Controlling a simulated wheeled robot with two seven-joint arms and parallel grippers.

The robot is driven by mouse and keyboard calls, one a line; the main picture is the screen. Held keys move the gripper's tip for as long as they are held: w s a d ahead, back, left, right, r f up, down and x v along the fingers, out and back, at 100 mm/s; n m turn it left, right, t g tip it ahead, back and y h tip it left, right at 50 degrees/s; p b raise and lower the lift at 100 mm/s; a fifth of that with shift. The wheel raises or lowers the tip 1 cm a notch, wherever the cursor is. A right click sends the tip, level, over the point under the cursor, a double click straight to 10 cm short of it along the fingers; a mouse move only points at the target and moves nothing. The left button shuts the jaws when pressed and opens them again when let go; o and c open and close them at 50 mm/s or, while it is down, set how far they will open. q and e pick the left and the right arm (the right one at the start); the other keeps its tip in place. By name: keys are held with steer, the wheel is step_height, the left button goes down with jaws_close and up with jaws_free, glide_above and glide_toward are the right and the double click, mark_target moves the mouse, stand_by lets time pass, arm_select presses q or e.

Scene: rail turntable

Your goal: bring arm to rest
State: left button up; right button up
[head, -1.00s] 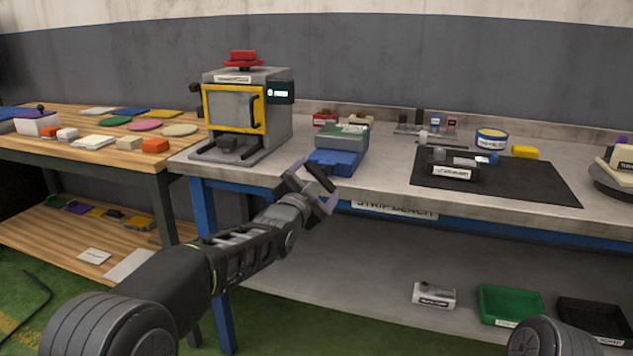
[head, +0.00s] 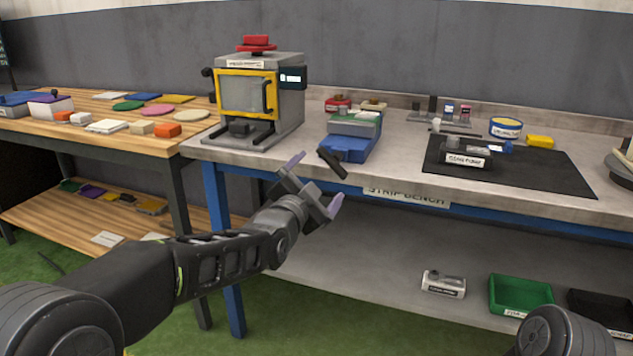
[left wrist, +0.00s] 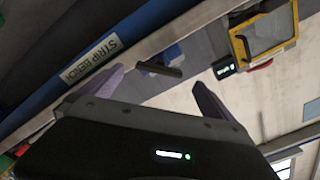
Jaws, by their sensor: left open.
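My left gripper (head: 316,187) is open and empty. It is in front of the bench's front edge, below and in front of the blue and grey device (head: 350,140). Its two purple-tipped fingers are spread apart, and they also show in the left wrist view (left wrist: 150,85). My left arm reaches in from the lower left of the head view. My right gripper is out of the head view.
The strip bench (head: 400,170) holds a yellow-framed machine (head: 247,95), a black mat (head: 560,175) and small items. A wooden table (head: 140,145) stands at left. A green bin (head: 520,294) and a small labelled box (head: 443,285) are on the lower shelf.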

arm_select(q)
steer(key=shift+s+a, duration=0.1)
steer(key=shift+s, duration=0.2)
steer(key=s+f+n+g, duration=0.3)
steer(key=s+f, duration=0.1)
steer(key=f, duration=0.7)
steer(key=s+d+f+n+g+y, duration=0.15)
steer(key=s+f, duration=0.35)
steer(key=f, duration=0.6)
steer(key=s+f+n+g, duration=0.3)
steer(key=s+f+n, duration=0.1)
steer(key=f, duration=0.7)
steer(key=s+a+f+n+g, duration=0.35)
steer(key=s+f, duration=0.75)
steer(key=s, duration=0.4)
steer(key=s+a+f+n+g, duration=0.2)
steer(key=s+f+g, duration=0.3)
steer(key=s+f, duration=0.9)
step_height(320, 180, up, 25)
steer(key=s+p, duration=0.1)
steer(key=p, duration=2.2)
steer(key=shift+s+r, duration=0.15)
steer(key=shift+s, duration=0.25)
